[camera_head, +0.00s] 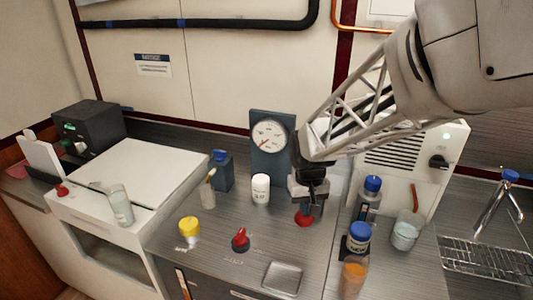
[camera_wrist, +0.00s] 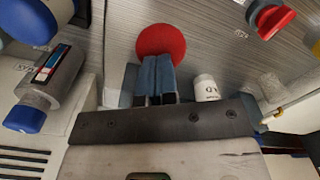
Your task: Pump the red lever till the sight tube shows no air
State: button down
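A round red knob (camera_head: 303,218), which looks like the red lever's end, is at the counter just below my gripper (camera_head: 308,200). In the wrist view the red knob (camera_wrist: 161,40) lies just beyond my fingertips (camera_wrist: 160,60). The two grey-blue fingers are side by side with almost no gap, so my gripper looks shut, with nothing visible between them. I cannot tell whether the fingertips touch the knob. The lever's shaft is hidden. I cannot make out a sight tube; my arm covers part of the area behind.
A dial gauge (camera_head: 270,137) stands behind, with a white jar (camera_head: 260,190) before it. A second red knob (camera_head: 240,240) and a yellow knob (camera_head: 189,228) are to the left. Blue-capped bottles (camera_head: 357,238) and a glass (camera_head: 406,232) crowd the right. A shallow tray (camera_head: 283,277) is in front.

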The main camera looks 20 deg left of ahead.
jog(key=shift+r, duration=1.85)
jog(key=shift+d+r, duration=0.1)
jog(key=shift+d, duration=0.15)
jog(key=s+d+r+m+t, duration=0.1)
jog(key=s+d+r+m, duration=0.2)
jog(key=s+d, duration=0.8)
jog(key=s+d+r+m+t, duration=0.1)
jog(key=s+d+r+m, duration=0.2)
jog(key=s+d, duration=0.8)
jog(key=d+r, duration=0.1)
jog(key=d, duration=0.5)
jog(key=shift+s+d+r+t, duration=0.2)
jog(key=shift+s+r+t, duration=0.05)
jog(key=shift+t, duration=0.05)
jog(key=shift+w, duration=0.1)
